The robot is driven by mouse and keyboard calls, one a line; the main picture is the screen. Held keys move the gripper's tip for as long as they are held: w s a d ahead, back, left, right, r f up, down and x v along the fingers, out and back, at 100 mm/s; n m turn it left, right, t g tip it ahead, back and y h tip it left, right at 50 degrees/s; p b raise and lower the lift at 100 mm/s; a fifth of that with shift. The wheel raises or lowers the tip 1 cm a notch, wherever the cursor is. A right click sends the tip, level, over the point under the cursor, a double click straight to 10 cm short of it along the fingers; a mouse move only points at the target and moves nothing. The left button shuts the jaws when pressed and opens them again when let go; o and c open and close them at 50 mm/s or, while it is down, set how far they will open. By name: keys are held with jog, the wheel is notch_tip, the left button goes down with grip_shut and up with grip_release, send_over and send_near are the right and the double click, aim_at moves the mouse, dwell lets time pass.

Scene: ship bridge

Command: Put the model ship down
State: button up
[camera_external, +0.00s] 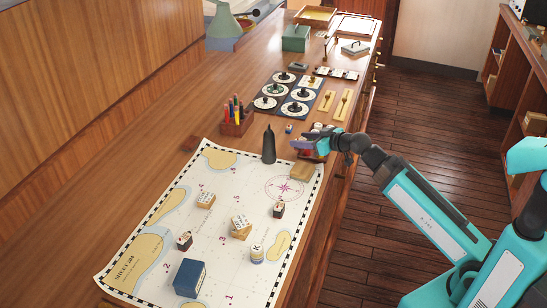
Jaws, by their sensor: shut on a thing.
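My gripper (316,147) is above the table's right edge, near the top right corner of the paper chart (215,220). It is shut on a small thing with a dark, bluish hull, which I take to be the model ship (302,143). The gripper partly hides the ship, and its details are too small to make out. I cannot tell how high it is above the table. A tan wooden block (303,171) lies just below the gripper in the picture, on the chart's upper right corner.
A black cone-like object (269,146) stands left of my gripper. The chart bears several small blocks, a white cylinder (257,254) and a blue box (189,278). A pen holder (237,126) and dark instrument panels (287,92) lie farther back. Bare tabletop shows left of the chart.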

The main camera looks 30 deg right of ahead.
jog(key=shift+w+a+r+p, duration=0.15)
jog(key=shift+w+p, duration=0.25)
jog(key=shift+p, duration=2.05)
jog(key=p, duration=0.6)
jog(key=shift+w+p, duration=0.2)
jog(key=shift+p, duration=0.1)
jog(key=p, duration=0.3)
send_over(280, 145)
jog(key=shift+f, duration=0.75)
jog(key=shift+w, duration=0.1)
jog(key=shift+f, duration=0.1)
jog(key=shift+f+p, duration=0.4)
jog(key=shift+f, duration=1.25)
jog(key=shift+f, duration=0.15)
jog(key=o, duration=1)
jog(key=shift+o, duration=0.2)
